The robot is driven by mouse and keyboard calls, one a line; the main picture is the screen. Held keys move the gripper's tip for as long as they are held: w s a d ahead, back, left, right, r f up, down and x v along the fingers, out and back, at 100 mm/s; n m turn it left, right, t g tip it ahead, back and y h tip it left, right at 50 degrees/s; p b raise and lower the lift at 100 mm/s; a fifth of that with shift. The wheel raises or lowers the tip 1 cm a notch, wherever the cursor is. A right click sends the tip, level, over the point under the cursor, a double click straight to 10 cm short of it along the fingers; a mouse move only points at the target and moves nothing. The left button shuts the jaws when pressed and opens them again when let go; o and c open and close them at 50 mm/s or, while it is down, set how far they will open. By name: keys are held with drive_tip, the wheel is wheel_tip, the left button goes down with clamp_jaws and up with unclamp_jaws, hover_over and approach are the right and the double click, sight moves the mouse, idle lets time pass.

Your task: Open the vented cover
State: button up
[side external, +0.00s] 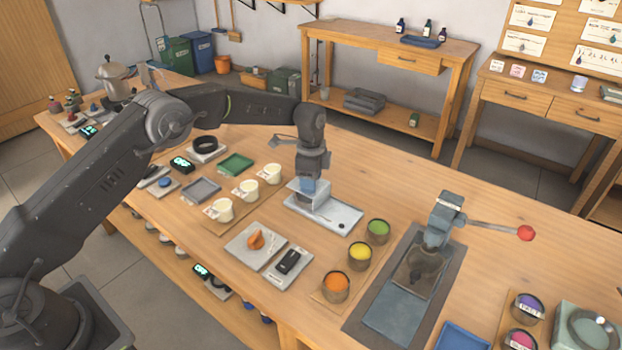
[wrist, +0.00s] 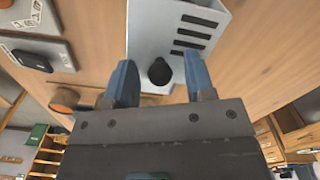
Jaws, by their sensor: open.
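The vented cover (wrist: 190,35) is a pale grey panel with several dark slots, in the upper middle of the wrist view. A black round knob (wrist: 160,72) shows just below it, between my fingers in the picture. My gripper (wrist: 160,85) has two blue fingers spread apart, with nothing held between them. In the side view my gripper (side external: 309,186) points down over the pale grey unit (side external: 297,193) on its light base plate (side external: 335,214). My gripper hides part of the unit there, and I cannot tell whether a finger touches it.
White cups (side external: 246,190) stand left of the unit, and open pots of green, yellow and orange (side external: 336,285) stand to its right. A lever press (side external: 436,225) with a red knob is farther right. Bare tabletop (side external: 385,180) lies behind the unit.

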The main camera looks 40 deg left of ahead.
drive_tip(key=shift+c, duration=0.4)
clamp_jaws()
drive_tip(key=shift+d, duration=0.1)
